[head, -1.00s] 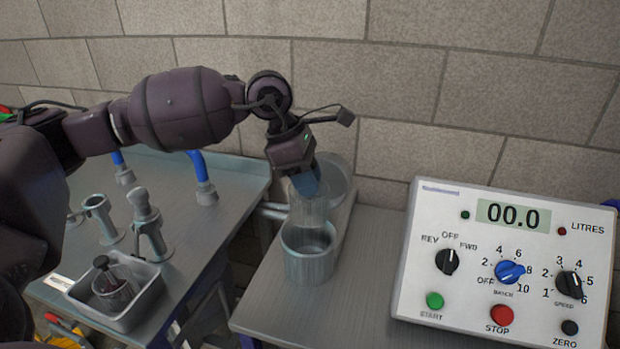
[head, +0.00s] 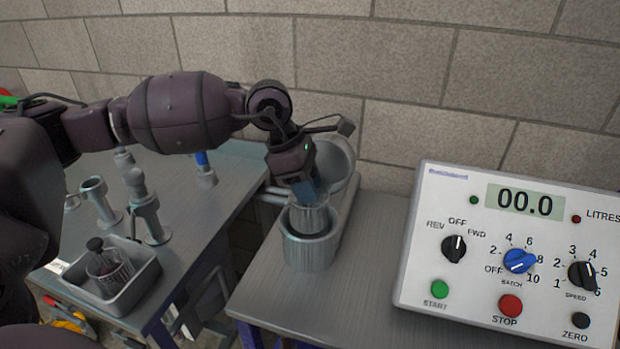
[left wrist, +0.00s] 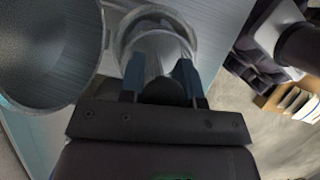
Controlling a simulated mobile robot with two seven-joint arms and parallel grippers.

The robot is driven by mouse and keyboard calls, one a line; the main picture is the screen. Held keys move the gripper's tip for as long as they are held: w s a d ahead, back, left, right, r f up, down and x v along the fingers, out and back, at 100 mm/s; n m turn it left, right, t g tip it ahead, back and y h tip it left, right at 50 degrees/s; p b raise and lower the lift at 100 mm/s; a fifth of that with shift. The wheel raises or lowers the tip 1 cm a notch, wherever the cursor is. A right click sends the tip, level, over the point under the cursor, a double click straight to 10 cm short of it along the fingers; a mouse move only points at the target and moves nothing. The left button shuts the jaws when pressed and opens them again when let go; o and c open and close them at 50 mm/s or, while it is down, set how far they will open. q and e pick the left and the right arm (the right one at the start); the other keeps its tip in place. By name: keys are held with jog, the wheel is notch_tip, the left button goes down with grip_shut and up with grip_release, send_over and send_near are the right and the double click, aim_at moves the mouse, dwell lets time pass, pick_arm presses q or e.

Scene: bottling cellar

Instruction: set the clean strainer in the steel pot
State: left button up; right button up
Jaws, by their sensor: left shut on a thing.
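The clean strainer (head: 311,217), a pale mesh cylinder, is held upright by my left gripper (head: 305,190), whose blue fingers are shut on its top. Its lower part is hidden behind the near rim of the steel pot (head: 309,254), so it stands partly inside the pot's mouth. Its upper part shows above the rim. In the left wrist view the strainer (left wrist: 160,46) sits between the blue fingers, with the pot's rim (left wrist: 124,38) around it. Whether its bottom touches the pot floor is hidden. My right gripper is not in view.
A round steel vessel (head: 342,160) stands close behind the pot. A control box (head: 470,262) takes up the right of the bench. On the left table, a tray (head: 132,298) holds another strainer (head: 110,268) with dark stuff; metal fittings (head: 150,218) stand behind it.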

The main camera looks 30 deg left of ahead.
pick_arm(q)
jog(key=shift+f+b, duration=0.4)
jog(key=shift+f, duration=0.9)
jog(key=shift+f+b, duration=0.4)
jog(key=shift+f, duration=1.8)
jog(key=shift+f+b, duration=0.35)
jog(key=shift+f, duration=0.15)
jog(key=o, duration=1)
